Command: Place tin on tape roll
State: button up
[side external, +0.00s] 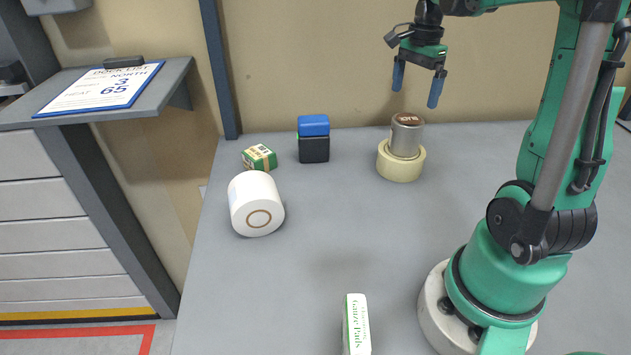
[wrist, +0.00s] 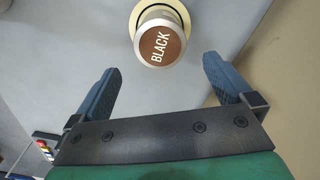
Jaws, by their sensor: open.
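The tin (side external: 406,137) is a grey cylinder with a brown top. It stands upright on the cream tape roll (side external: 400,169) on the grey table. In the wrist view the tin's brown lid (wrist: 161,46) reads "BLACK", and the pale rim of the tape roll (wrist: 184,12) shows around it. My gripper (side external: 415,98) is above the tin, apart from it. Its blue fingers are spread wide with nothing between them. In the wrist view the gripper (wrist: 163,75) is open and the tin lies beyond the fingertips.
A white roll (side external: 247,205), a small green-and-white box (side external: 259,157) and a blue-topped black block (side external: 314,148) stand to the left. A gauze pads box (side external: 357,325) stands at the front. A wall shelf (side external: 60,108) holds a clipboard. The middle of the table is clear.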

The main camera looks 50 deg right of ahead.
jog(key=shift+r, duration=0.9)
jog(key=shift+w+a+r, duration=0.1)
jog(key=shift+a+r, duration=0.05)
jog(key=shift+r, duration=0.1)
jog(key=w+a+f+n+t, duration=0.1)
jog(key=a+f+n+t, duration=0.1)
jog(key=a+n, duration=0.8)
jog(key=w+a+f+n+t, duration=0.1)
jog(key=a+n+t, duration=0.4)
jog(key=a+n, duration=0.6)
jog(key=a+f, duration=0.1)
jog(key=a, duration=0.2)
jog(key=shift+a+f+n, duration=0.3)
jog(key=shift+f, duration=0.05)
